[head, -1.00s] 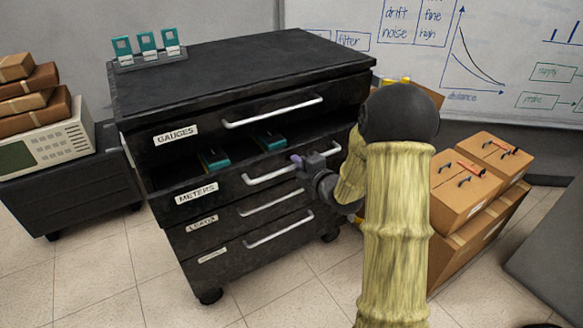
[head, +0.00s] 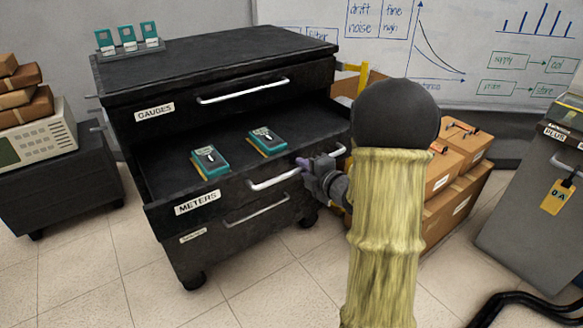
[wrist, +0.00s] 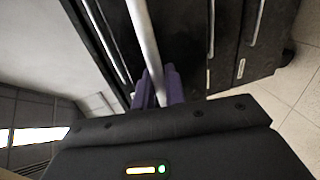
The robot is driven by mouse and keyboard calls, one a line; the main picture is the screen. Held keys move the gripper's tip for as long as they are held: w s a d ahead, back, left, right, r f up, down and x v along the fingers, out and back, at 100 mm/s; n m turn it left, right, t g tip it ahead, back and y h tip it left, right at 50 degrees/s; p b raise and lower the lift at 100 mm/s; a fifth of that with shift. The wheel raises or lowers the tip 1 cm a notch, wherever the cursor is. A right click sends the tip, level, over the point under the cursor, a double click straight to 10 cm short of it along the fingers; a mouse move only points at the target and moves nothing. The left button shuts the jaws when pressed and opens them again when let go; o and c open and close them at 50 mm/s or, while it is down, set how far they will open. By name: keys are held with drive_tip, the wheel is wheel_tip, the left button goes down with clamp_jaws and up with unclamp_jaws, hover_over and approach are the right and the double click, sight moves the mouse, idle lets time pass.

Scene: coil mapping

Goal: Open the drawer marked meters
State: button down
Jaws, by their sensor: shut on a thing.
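The drawer marked METERS (head: 198,202) is pulled well out of the black cabinet (head: 205,62) in the head view. Two teal meters (head: 210,161) and (head: 266,139) lie inside it, in full view. My gripper (head: 306,164) is shut on the right part of this drawer's silver handle (head: 272,179). In the wrist view, the purple fingertips (wrist: 158,86) close around the handle bar (wrist: 143,35).
The GAUGES drawer (head: 154,111) above is shut. Three teal devices (head: 127,38) stand on the cabinet top.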

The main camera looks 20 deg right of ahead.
drive_tip(key=shift+s+d, duration=0.1)
drive_tip(key=shift+s, duration=0.1)
drive_tip(key=c, duration=1.8)
unclamp_jaws()
drive_tip(key=v, duration=1.7)
drive_tip(key=shift+s, duration=0.1)
